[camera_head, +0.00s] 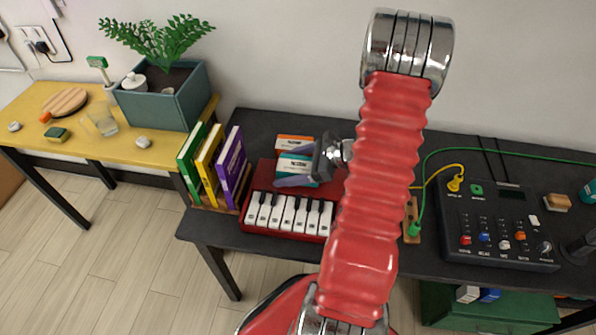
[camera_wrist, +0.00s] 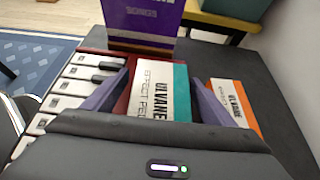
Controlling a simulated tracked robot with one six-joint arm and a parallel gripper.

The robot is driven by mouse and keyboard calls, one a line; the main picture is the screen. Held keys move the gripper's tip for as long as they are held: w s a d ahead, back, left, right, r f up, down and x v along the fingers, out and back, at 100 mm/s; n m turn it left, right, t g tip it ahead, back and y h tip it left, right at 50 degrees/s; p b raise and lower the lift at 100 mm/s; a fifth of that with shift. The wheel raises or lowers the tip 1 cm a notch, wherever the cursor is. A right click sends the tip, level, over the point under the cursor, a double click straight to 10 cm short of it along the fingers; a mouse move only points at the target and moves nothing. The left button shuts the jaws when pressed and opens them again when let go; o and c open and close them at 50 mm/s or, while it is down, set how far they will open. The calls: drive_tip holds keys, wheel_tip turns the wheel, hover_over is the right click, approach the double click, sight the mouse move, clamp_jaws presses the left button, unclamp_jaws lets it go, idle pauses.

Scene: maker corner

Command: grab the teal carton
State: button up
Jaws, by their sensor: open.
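The teal carton (camera_head: 292,168), teal and white with printed lettering, is at the back of the red toy keyboard on the dark table. In the wrist view the teal carton (camera_wrist: 155,90) shows between my two purple-grey fingers, its near end hidden by the gripper body. My gripper (camera_head: 279,166) is open, one finger on each side of the carton. The wrist view also shows the gripper (camera_wrist: 159,75) with small gaps by the fingers; I cannot tell whether either touches.
An orange and white carton (camera_head: 294,142) stands close behind the teal one, beside the right finger in the wrist view. The red keyboard (camera_head: 256,228) is in front. Upright books (camera_head: 231,165) stand at left. A control box (camera_head: 498,225) with cables is at right.

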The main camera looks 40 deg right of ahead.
drive_tip(key=c, duration=1.4)
